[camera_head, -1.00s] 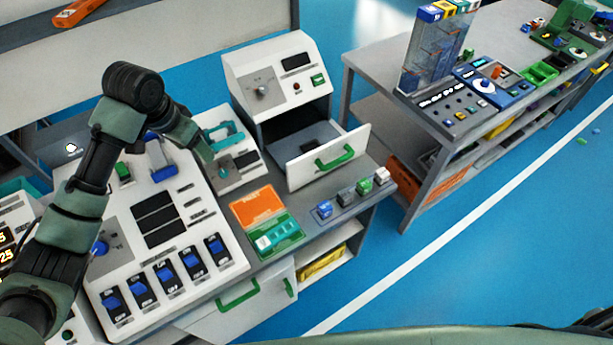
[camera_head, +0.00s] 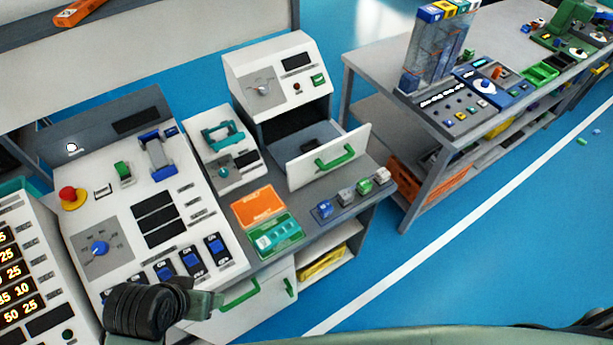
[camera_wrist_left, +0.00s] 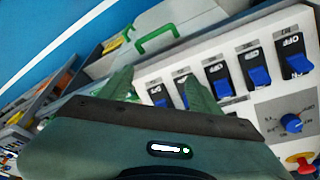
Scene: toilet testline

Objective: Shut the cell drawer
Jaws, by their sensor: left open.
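The cell drawer (camera_head: 328,156) stands pulled out from the white machine (camera_head: 278,80). Its white front panel carries a green handle (camera_head: 335,157), and its grey inside shows behind the panel. My left gripper (camera_head: 208,303) is low in the head view, in front of the switch console, well apart from the drawer and to its lower left. My right gripper is not in view.
A switch console (camera_head: 160,215) with blue rocker switches stands at left. A lower cabinet front with a green handle (camera_head: 240,293) is close to my left gripper. An orange and green case (camera_head: 268,220) and several small blocks (camera_head: 346,196) lie before the drawer.

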